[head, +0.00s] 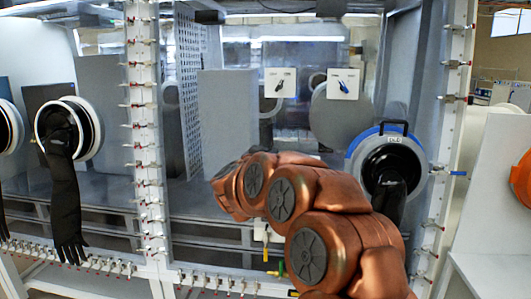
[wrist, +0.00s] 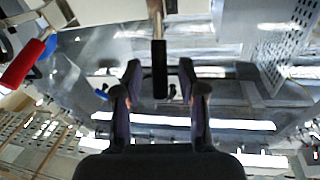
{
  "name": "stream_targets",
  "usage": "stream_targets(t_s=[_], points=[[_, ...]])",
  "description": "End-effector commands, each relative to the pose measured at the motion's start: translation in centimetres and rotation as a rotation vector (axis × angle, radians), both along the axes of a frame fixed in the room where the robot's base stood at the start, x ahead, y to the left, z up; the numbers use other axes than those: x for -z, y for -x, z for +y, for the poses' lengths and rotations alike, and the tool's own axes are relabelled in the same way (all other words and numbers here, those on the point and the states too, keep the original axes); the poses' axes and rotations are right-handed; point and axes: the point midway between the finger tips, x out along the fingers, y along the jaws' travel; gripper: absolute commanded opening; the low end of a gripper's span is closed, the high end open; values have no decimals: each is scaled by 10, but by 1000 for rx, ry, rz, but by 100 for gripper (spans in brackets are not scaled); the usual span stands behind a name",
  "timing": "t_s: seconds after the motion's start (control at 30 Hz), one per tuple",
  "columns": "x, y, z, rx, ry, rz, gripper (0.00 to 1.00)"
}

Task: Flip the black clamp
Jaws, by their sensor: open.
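What looks like the black clamp shows in the wrist view as a dark upright handle (wrist: 160,72) on a pale metal stem that comes down from the top edge. My gripper (wrist: 159,78) is open, with one dark finger on each side of the handle. A gap shows on both sides of it, so the fingers appear not to touch it. I cannot tell the depth between them. In the head view my copper arm hides my gripper, and I cannot pick out this handle there.
A red handle (wrist: 27,62) lies at the wrist view's left. The head view shows clamp-lined posts (head: 146,140), a long black glove (head: 66,200), a blue-ringed port (head: 386,160) and two switch plates, one with a black knob (head: 280,87), one with a blue knob (head: 343,86).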

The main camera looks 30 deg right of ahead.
Motion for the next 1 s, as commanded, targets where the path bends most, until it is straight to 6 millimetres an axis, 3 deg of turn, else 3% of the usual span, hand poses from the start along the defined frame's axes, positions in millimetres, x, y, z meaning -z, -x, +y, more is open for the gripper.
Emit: stream_targets(t_s=[0.13, 0.5, 1.0], points=[[0, 0, 0, 0, 0, 0, 39], [0, 0, 0, 0, 0, 0, 1], [0, 0, 0, -1, 0, 0, 0]])
